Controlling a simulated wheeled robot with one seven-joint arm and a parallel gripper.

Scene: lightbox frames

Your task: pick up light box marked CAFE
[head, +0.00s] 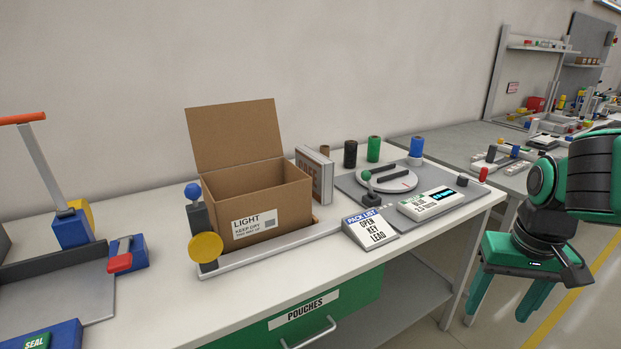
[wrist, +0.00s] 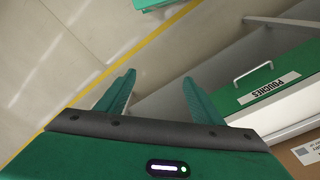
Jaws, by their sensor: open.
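A white-framed upright panel with reddish lettering (head: 314,172) stands on the bench just right of and behind an open cardboard box; its letters are too small and partly hidden to read for certain. The cardboard box (head: 268,190) has its lid up and a label reading LIGHT; I see no CAFE on it. A corner of this box shows at the lower right of the wrist view (wrist: 312,170). My gripper (head: 500,302) is open and empty, off the bench's right end and well apart from the panel. Its spread fingers also show in the wrist view (wrist: 158,82).
A yellow disc and blue knob fixture (head: 205,246) stands at the box's left. A PACK LIST stand (head: 370,230), a round turntable (head: 388,178), a scale-like device (head: 430,203) and several spools crowd the right side. The POUCHES drawer (head: 325,305) is below.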

